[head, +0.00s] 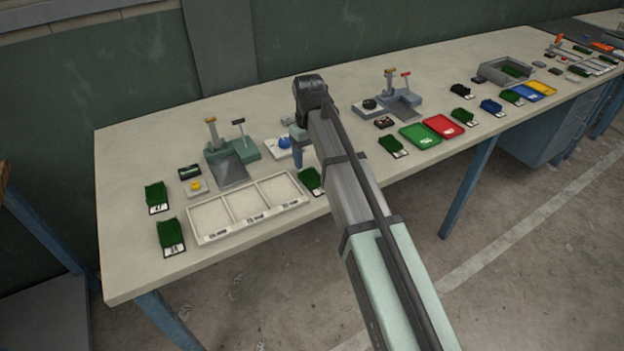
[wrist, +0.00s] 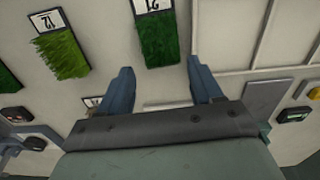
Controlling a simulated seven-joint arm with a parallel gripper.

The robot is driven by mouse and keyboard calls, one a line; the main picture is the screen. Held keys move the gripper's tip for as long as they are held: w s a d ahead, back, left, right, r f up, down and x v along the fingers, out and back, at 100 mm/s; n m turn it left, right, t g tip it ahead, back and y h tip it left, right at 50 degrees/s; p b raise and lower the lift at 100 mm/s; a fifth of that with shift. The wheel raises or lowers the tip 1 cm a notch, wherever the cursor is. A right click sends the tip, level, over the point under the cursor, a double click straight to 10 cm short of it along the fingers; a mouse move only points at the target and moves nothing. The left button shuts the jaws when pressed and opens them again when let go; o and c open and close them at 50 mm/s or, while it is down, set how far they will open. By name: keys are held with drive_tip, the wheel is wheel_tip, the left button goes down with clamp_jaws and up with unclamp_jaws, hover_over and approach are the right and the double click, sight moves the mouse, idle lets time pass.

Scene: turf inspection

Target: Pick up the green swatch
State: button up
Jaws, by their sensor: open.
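Several green turf swatches with white number labels lie on the bench, and I cannot tell which one the task names. In the wrist view, my gripper (wrist: 160,82) is open and empty. A swatch (wrist: 158,40) lies beyond the gap between its fingers; a lighter swatch (wrist: 64,57) lies to the left.
A white three-compartment tray (head: 248,209) stands at the bench's front edge. A green-based device (head: 232,160) stands behind it, with a blue-knobbed item (head: 284,143) beside it. Green (head: 420,136) and red (head: 444,127) trays lie to the right. The bench's left back is clear.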

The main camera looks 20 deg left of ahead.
sight(309, 173)
drive_tip(key=shift+s+f, duration=0.15)
drive_tip(key=shift+f, duration=2.5)
drive_tip(key=c, duration=0.7)
